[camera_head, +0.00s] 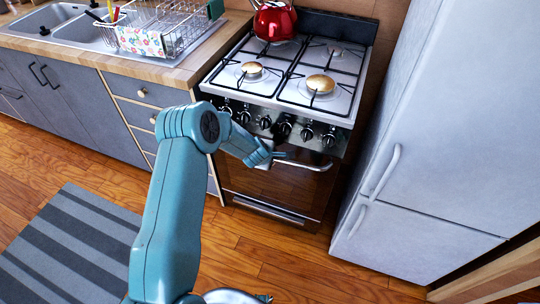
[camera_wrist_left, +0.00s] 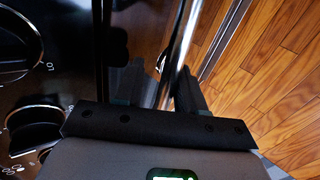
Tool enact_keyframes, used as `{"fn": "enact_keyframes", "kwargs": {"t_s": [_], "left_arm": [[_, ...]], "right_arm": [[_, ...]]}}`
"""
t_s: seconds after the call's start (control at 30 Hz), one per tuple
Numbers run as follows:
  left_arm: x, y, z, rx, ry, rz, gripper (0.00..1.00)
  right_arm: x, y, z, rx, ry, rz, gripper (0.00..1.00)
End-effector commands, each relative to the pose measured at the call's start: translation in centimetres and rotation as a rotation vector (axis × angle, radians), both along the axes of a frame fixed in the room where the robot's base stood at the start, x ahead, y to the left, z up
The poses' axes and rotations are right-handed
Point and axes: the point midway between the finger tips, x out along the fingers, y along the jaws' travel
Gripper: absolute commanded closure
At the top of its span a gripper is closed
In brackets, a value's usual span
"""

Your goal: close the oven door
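The oven (camera_head: 325,110) stands between the counter and the fridge. Its dark glass door (camera_head: 275,188) looks upright and shut or nearly shut in the head view; I cannot tell whether a small gap remains. The silver door handle (camera_head: 305,164) runs across its top, partly hidden by my left gripper. My left gripper (camera_head: 274,157) is at the left part of the handle. In the left wrist view its two dark fingers (camera_wrist_left: 163,88) are apart, with the shiny handle bar (camera_wrist_left: 178,45) running by them; contact is unclear. My right gripper is not in view.
Several black knobs (camera_head: 285,129) line the oven front just above the handle. A red kettle (camera_head: 274,20) sits on the stove top. The white fridge (camera_head: 445,130) stands close on the right. A striped rug (camera_head: 75,245) lies left on the wood floor (camera_head: 300,265).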

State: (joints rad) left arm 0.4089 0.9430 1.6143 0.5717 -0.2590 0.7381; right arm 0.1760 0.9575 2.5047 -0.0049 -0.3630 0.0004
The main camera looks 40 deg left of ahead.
Motion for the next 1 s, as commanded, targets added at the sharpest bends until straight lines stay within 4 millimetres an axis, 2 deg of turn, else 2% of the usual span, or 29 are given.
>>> {"fn": "enact_keyframes", "kwargs": {"t_s": [0.13, 0.23, 0.5, 0.7, 0.8, 1.0], "left_arm": [[-0.5, -0.1, 0.7, 0.001, -0.001, -0.001, 0.61], [-1.5, -0.4, 2.0, 0.0, -0.001, -0.001, 0.61], [-5.8, -1.4, 7.9, 0.001, -0.002, 0.0, 0.61], [-8.4, -2.1, 11.2, 0.0, -0.002, 0.001, 0.61], [-9.2, -2.3, 12.2, 0.0, -0.001, 0.0, 0.61], [-9.8, -2.5, 12.9, 0.0, 0.0, 0.0, 0.61]], "right_arm": [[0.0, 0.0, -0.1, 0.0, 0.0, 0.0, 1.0], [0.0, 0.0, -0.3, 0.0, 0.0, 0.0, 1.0], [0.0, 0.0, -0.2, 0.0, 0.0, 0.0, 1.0], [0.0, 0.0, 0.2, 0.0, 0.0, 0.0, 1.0], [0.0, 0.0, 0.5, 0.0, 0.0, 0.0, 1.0], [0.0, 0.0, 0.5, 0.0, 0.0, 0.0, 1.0]]}}
